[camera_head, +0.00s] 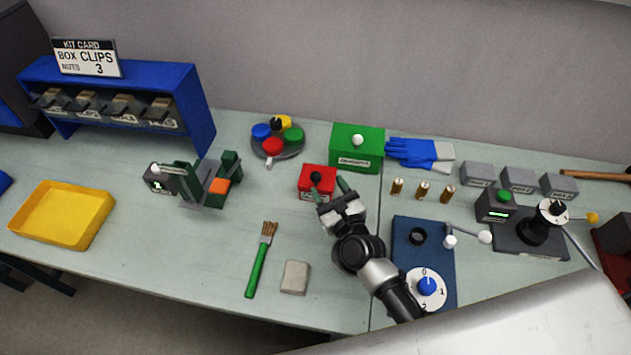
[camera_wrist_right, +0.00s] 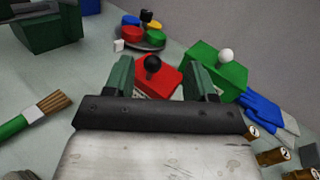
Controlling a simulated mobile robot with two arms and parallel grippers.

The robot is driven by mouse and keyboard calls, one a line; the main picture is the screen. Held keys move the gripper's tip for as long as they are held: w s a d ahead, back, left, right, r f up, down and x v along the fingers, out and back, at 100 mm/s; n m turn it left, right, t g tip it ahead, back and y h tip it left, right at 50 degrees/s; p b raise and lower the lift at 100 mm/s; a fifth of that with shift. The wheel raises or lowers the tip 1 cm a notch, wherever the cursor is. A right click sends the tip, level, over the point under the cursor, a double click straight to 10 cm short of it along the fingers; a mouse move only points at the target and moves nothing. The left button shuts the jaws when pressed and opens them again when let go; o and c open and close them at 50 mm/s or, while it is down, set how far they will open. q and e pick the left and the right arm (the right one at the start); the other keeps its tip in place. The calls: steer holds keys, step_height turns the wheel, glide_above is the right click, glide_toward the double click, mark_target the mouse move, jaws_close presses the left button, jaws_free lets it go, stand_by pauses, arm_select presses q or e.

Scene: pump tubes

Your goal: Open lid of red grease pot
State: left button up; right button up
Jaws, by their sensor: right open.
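The red grease pot is a small red box (camera_head: 318,184) with a black ball knob on its lid, standing near the middle of the table. The lid looks shut. In the right wrist view the red box (camera_wrist_right: 158,78) and its black knob (camera_wrist_right: 152,64) show between my two green fingers. My right gripper (camera_head: 329,188) is open and empty. Its fingertips are close to the front of the red box in the head view, and I cannot tell whether they touch it. My left gripper is not in view.
A green box with a white knob (camera_head: 372,160) stands close behind and right of the red box. A plate (camera_head: 290,152) with coloured pots lies behind left. A brush (camera_head: 258,262), a grey block (camera_head: 295,277) and several brass cylinders (camera_head: 423,190) lie around. A blue fixture (camera_head: 408,252) stands right.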

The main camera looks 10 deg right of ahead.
mark_target(318, 181)
steer(key=f+b, duration=0.1)
steer(key=f, duration=0.1)
steer(key=w+f+b, duration=0.1)
steer(key=f+b, duration=0.1)
steer(key=shift+a+f, duration=0.1)
steer(key=shift+f, duration=0.1)
steer(key=w, duration=0.3)
steer(key=w+a+b, duration=0.1)
steer(key=w, duration=0.2)
steer(key=shift+w+a+r, duration=0.15)
steer(key=shift+w+r, duration=0.05)
steer(key=shift+w, duration=0.1)
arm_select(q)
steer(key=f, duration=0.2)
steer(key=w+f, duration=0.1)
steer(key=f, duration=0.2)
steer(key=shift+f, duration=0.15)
arm_select(e)
jaws_close()
